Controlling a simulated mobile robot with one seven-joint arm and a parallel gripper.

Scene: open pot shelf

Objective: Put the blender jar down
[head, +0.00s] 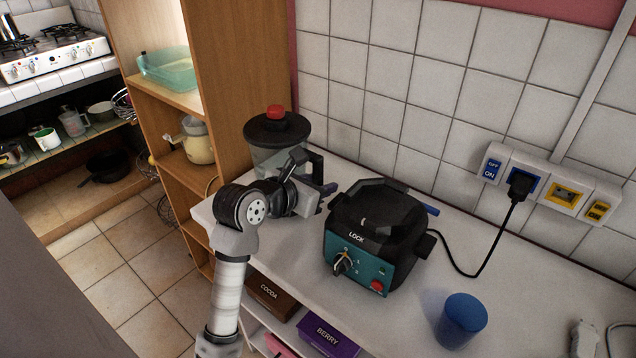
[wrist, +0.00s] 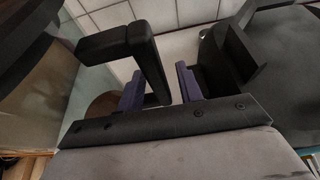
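The blender jar (head: 275,157) is clear with a black lid and a red cap. It is upright at the left end of the white counter (head: 290,236), beside the wooden shelf. My arm hides its bottom, so I cannot tell whether it touches the counter. My gripper (head: 323,190) is at the jar's right side. In the wrist view, the jar (wrist: 35,85) fills the left, and its black handle (wrist: 150,65) lies between the purple fingers of my gripper (wrist: 161,88).
A black and teal appliance base (head: 375,240) marked LOCK stands right of my gripper, with its cord in the wall outlet (head: 522,183). A blue cup (head: 461,320) stands at the front right. Boxes marked COCOA (head: 270,293) and BERRY (head: 326,337) sit below the counter.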

